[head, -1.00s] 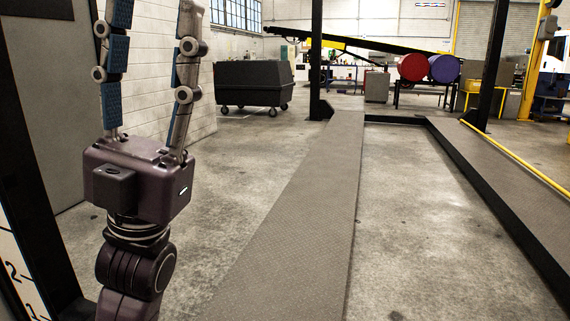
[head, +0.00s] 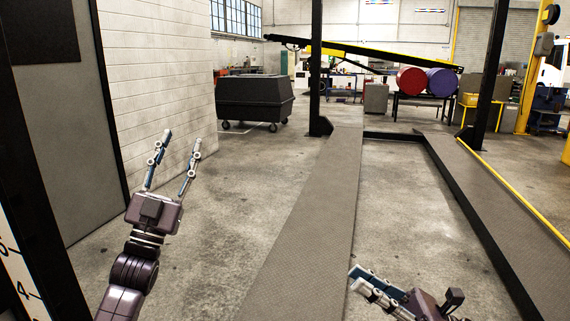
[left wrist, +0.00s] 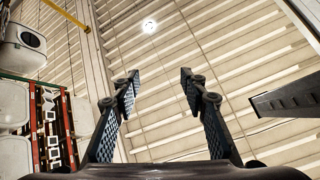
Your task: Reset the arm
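My left gripper (head: 181,152) is raised at the left of the head view, its fingers pointing up and spread apart with nothing between them. In the left wrist view its two fingers (left wrist: 160,78) stand apart and empty, with the ceiling behind them. My right gripper (head: 354,278) shows at the bottom of the head view, seen from the side and pointing left. Its fingers look close to one another, and the gap between them cannot be judged.
A dark wheeled bin (head: 255,100) stands by the white wall. A lift frame with a grey ramp (head: 310,210) crosses the floor. Floor between the ramps is clear.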

